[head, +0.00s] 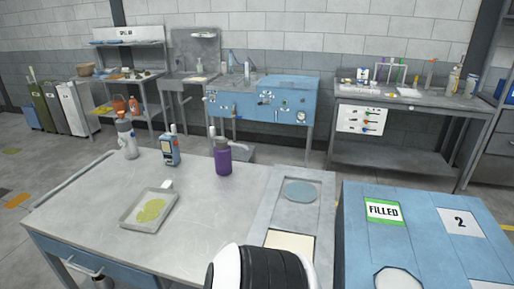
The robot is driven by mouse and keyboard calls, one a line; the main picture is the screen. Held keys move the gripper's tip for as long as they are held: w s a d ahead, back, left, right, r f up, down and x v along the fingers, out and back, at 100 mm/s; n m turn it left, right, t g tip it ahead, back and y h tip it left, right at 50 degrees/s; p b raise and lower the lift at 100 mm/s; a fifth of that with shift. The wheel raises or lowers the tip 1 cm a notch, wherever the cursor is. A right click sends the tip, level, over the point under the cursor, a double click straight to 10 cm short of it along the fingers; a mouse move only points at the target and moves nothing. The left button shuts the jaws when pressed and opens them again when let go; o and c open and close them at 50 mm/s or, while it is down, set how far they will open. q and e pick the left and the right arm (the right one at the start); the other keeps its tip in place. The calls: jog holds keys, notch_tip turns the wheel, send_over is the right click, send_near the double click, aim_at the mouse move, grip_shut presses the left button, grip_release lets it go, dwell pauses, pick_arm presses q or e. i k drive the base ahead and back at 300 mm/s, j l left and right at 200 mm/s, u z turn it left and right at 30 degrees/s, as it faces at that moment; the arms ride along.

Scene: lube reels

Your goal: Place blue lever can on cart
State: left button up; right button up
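A small blue container (171,151) with a pale top and a pale front panel stands upright on the grey worktable, near its far edge. It looks like the blue lever can, but its lever is too small to make out. The blue-topped unit (415,240) at the right, with a green-edged "FILLED" label (384,211) and a "2" label (461,222), may be the cart; I cannot tell for sure. A black and white link of my own arm shows at the bottom middle. Neither gripper is in view.
On the worktable (90,205) stand a purple bottle (223,158) right of the blue container and a grey-white bottle (127,138) left of it. A shallow tray (150,209) with a yellow-green patch lies in front. Benches line the back wall.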

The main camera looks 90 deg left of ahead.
aim_at(124, 211)
jog(key=k+j+u, duration=0.1)
jog(key=k, duration=0.4)
jog(key=k+j+u, duration=0.1)
jog(key=k+j, duration=0.25)
jog(key=k+j+u, duration=0.1)
jog(key=k+j, duration=0.15)
jog(key=k, duration=0.3)
jog(key=k+j+u, duration=0.1)
jog(key=k+j, duration=0.35)
jog(key=j, duration=0.2)
jog(key=k+j+u, duration=0.15)
jog(key=k+j, duration=0.25)
jog(key=j, duration=0.25)
jog(key=k+j+u, duration=0.15)
jog(key=j, duration=0.2)
jog(key=k+j, duration=0.25)
jog(key=j+u, duration=0.15)
jog(key=j, duration=0.85)
